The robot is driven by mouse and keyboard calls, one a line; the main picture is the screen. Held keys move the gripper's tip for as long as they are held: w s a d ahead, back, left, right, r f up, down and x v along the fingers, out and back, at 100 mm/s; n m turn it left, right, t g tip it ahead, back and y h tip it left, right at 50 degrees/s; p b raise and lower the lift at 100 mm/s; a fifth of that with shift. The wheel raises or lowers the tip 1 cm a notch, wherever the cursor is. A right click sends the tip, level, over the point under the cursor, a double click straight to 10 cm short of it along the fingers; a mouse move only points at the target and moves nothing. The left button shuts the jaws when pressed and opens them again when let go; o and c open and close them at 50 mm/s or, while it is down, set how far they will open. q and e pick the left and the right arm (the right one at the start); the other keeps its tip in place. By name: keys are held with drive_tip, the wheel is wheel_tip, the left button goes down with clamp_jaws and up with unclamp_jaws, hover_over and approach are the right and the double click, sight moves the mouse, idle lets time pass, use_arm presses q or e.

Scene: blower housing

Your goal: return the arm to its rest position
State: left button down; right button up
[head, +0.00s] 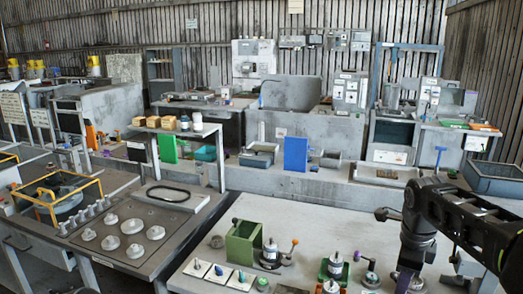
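My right arm, black and jointed, comes in from the right edge and bends down over the right side of the near grey workbench (330,225). Its lower end is dark and small near the bottom edge, and I cannot make out the fingers or whether they hold anything. My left arm and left gripper are not in view. A green open box-like housing (240,245) stands on the bench, well to the left of my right arm. A round metal part (270,253) stands beside it, and another (335,265) sits on a green base nearer the arm.
White trays with small parts (242,280) lie at the bench front. A purple-topped part (363,257) stands close left of my arm. A darker table (135,240) with several round discs and a yellow frame (75,190) is at left. The bench's back strip is mostly clear.

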drive_tip(key=s+a+f+n+y+b, duration=0.15)
drive_tip(key=a+f+n, duration=0.25)
drive_tip(key=f, duration=0.6)
drive_tip(key=s+a+f+n+b, duration=0.1)
drive_tip(key=a+f+n+b, duration=0.3)
drive_tip(key=f, duration=0.6)
drive_tip(key=s+a+f+n+y+p, duration=0.1)
drive_tip(key=a+f+n, duration=0.3)
drive_tip(key=f, duration=0.6)
use_arm(q)
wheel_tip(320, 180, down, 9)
drive_tip(key=b, duration=0.5)
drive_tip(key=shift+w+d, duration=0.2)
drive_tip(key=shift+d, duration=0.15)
use_arm(e)
drive_tip(key=s+a+f+n+y, duration=0.1)
drive_tip(key=s+a+f+n, duration=0.2)
drive_tip(key=s+f, duration=0.4)
drive_tip(key=s+a+f+n+y, duration=0.1)
drive_tip(key=s+a+f+n, duration=0.3)
drive_tip(key=s+a+f, duration=0.2)
drive_tip(key=s+a+f+n+g+y, duration=0.1)
drive_tip(key=s+a+f+n, duration=0.2)
drive_tip(key=s+f, duration=0.5)
drive_tip(key=shift+s+a+f, duration=0.25)
drive_tip(key=shift+s+a, duration=0.45)
drive_tip(key=shift+s, duration=0.55)
